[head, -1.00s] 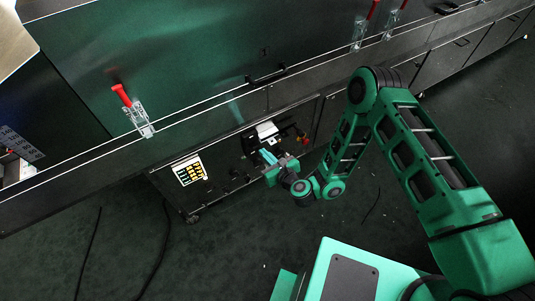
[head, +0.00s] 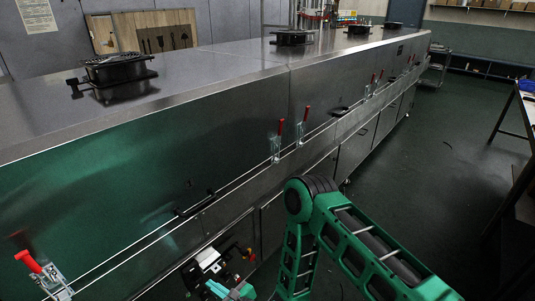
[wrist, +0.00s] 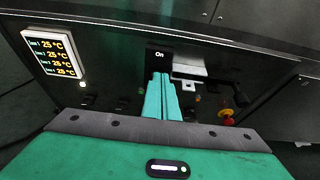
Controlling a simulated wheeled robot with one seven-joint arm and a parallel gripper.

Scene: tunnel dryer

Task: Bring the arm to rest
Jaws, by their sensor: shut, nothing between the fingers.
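My gripper (wrist: 161,97) shows in the wrist view with its two teal fingers shut together and nothing between them. The fingers point at the dryer's lower front panel, just below a dark switch plate marked "On" (wrist: 159,55). I cannot tell whether the fingertips touch the panel. In the head view my gripper (head: 216,288) is at the bottom edge, partly cut off, beside the panel's fittings. My green arm is bent, with its elbow raised in front of the dryer (head: 150,150).
A temperature display (wrist: 55,52) reads 25 °C on several lines. A red and yellow knob (wrist: 227,117) is right of the fingers. Red-handled clamps (head: 277,140) stick out along the dryer's front.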

